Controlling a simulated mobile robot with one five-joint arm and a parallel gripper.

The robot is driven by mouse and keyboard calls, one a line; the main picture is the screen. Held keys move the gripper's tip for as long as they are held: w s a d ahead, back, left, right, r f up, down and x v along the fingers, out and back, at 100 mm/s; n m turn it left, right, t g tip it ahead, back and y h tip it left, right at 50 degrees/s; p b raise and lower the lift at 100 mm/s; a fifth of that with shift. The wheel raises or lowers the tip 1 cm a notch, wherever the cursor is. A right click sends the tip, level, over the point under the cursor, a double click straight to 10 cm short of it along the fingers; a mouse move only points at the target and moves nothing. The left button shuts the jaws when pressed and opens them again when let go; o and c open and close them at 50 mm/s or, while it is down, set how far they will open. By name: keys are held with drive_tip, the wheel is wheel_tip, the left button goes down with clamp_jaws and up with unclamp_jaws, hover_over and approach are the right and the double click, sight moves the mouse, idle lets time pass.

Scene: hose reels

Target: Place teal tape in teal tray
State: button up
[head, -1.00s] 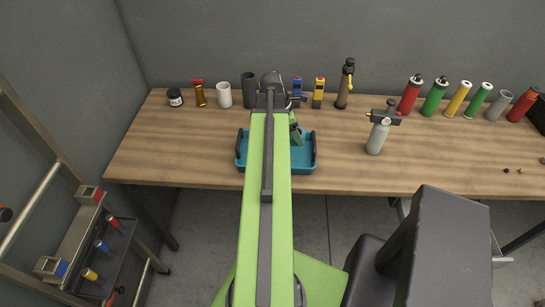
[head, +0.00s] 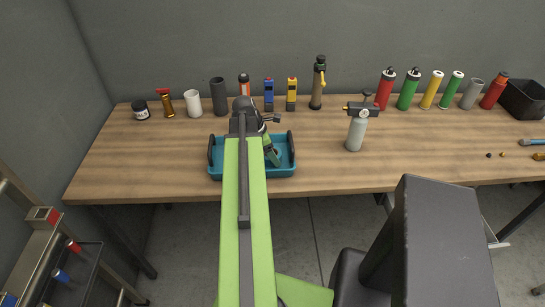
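The teal tray (head: 284,172) sits on the wooden table near its front edge, with dark handles at its left and right ends. My arm reaches over it and covers its left middle part. A short green part, seemingly my arm's end link, slants down over the tray's right half. The fingertips of my gripper cannot be made out, so I cannot see whether it is open or holds anything. I cannot make out the teal tape; it may be hidden behind my arm or inside the tray.
Behind the tray stand a white cup (head: 192,104), a dark cylinder (head: 218,97), a blue device (head: 269,95) and a yellow device (head: 291,94). Several coloured cylinders line the back right. Table between tray and spray bottle is clear.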

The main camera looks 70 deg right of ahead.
drive_tip(key=shift+f, duration=0.15)
drive_tip(key=o, duration=1.4)
drive_tip(key=p+v, duration=1.1)
drive_tip(key=v, duration=0.1)
drive_tip(key=shift+r, duration=0.2)
drive_tip(key=shift+w, duration=0.15)
